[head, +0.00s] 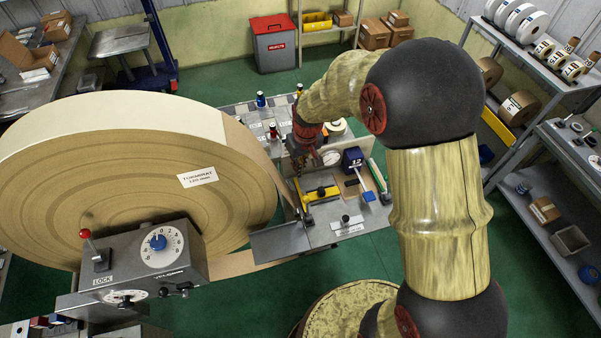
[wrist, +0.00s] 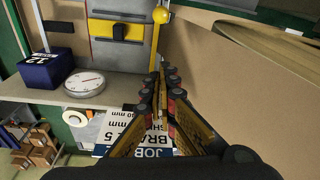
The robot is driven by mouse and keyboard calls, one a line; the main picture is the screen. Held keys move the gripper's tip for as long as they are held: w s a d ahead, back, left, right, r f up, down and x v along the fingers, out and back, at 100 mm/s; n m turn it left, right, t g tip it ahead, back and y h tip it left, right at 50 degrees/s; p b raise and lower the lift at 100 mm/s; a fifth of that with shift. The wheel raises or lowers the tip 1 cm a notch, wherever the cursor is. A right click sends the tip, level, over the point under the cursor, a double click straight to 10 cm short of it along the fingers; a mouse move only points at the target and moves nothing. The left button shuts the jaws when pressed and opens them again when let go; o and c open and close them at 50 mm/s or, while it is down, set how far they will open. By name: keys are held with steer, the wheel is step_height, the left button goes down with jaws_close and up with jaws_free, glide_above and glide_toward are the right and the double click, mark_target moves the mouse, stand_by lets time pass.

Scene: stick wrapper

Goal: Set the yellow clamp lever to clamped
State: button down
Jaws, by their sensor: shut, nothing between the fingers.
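The yellow clamp (head: 321,193) sits on the grey worktop of the machine in the head view. In the wrist view its yellow bar with a black block (wrist: 120,31) is at the top, and a round yellow knob (wrist: 161,15) shows just to its right. I cannot tell the lever's setting from its angle here. My gripper (head: 301,167) is above the worktop, just behind the clamp in the head view. In the wrist view my gripper (wrist: 164,68) is shut and empty, its fingertips pointing toward the knob, apparently with a gap between.
A large cardboard-coloured roll (head: 130,170) stands close on the left and fills the wrist view's right side. A dark blue counter box (head: 353,158) and a round white dial (wrist: 85,82) stand near the clamp. A job sheet (wrist: 130,135) lies below my fingers.

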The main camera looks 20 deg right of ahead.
mark_target(307, 208)
steer(key=f, duration=0.2)
steer(key=s+f, duration=0.1)
steer(key=f, duration=0.2)
steer(key=s+f+p, duration=0.1)
steer(key=f, duration=0.1)
steer(key=shift+f, duration=0.25)
steer(key=shift+s+d, duration=0.1)
steer(key=shift+s, duration=0.25)
